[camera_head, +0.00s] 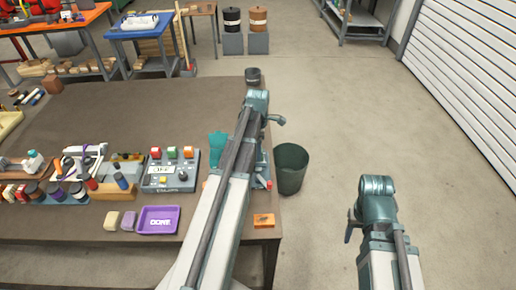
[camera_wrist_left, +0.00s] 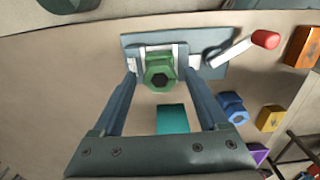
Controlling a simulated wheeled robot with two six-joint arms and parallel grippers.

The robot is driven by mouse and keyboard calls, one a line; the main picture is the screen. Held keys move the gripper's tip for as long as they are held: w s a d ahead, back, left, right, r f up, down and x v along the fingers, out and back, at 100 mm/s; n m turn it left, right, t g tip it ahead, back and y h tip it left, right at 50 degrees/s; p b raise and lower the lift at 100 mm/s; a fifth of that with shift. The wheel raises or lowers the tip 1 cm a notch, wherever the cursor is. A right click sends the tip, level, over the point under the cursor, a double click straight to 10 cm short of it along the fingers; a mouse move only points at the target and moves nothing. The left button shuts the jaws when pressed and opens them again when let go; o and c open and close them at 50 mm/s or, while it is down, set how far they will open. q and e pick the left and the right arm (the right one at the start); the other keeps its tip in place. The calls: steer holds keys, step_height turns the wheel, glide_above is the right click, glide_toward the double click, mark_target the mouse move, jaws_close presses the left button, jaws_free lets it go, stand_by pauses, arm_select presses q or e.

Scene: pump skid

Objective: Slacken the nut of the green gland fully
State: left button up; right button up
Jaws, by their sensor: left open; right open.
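The green gland with its hexagonal nut (camera_wrist_left: 159,74) sits in a bracket on a blue-grey plate (camera_wrist_left: 212,73) in the left wrist view. My left gripper (camera_wrist_left: 160,70) is open, with one finger on each side of the nut and a visible gap on both sides. I cannot tell how far the nut is turned. In the head view my left arm hides the gland and the left gripper. My right gripper (camera_head: 350,226) is only partly visible, off the table at the right, with nothing seen in it.
A red-tipped lever (camera_wrist_left: 265,39) stands beside the plate. A teal block (camera_wrist_left: 172,119) and a blue hexagonal fitting (camera_wrist_left: 232,107) are close by. The button box (camera_head: 170,170), purple tray (camera_head: 158,220) and orange block (camera_head: 263,220) share the table. A green bin (camera_head: 291,168) stands beside it.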

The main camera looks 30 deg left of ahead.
arm_select(q)
step_height(320, 180, up, 14)
steer(key=p, duration=1.3)
steer(key=shift+f+p, duration=0.15)
steer(key=shift+p, duration=0.15)
steer(key=s+d+f+m+b, duration=0.1)
steer(key=s+d+m, duration=0.4)
steer(key=d+m, duration=0.4)
steer(key=s+d+f+m+b, duration=0.1)
steer(key=s+d+m+b, duration=0.1)
steer(key=s+d+m, duration=0.4)
steer(key=s+d+f+m+y+b, duration=0.1)
steer(key=s+d+m, duration=0.5)
steer(key=d+m, duration=0.7)
steer(key=shift+s+d+f, duration=0.15)
steer(key=shift+d+f, duration=0.45)
steer(key=shift+d, duration=0.3)
